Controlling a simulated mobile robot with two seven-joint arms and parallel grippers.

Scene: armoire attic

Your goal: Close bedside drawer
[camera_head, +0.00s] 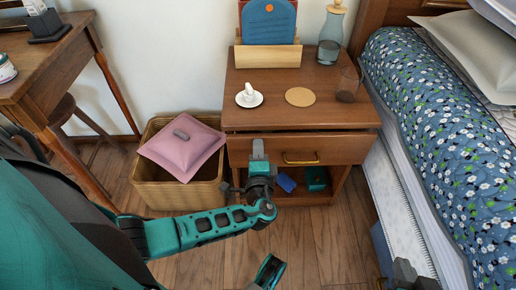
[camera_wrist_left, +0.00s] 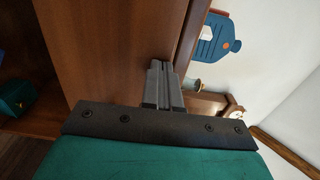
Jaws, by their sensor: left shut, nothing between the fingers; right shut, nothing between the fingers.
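The bedside table (camera_head: 330,82) is brown wood, with one drawer (camera_head: 340,149) under its top and an open shelf below. The drawer front has a brass handle and looks slightly out from the body. My left gripper (camera_head: 258,148) is in front of the drawer's left part and hides some of it; contact is unclear. In the left wrist view its shut, empty fingers (camera_wrist_left: 162,84) point at the brown wood (camera_wrist_left: 120,50) of the bedside table. My right gripper (camera_head: 404,272) shows only in part at the bottom edge, shut and empty, beside the bed.
A wicker basket (camera_head: 150,193) with a pink cushion (camera_head: 183,150) is left; the bed (camera_head: 430,140) is right.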

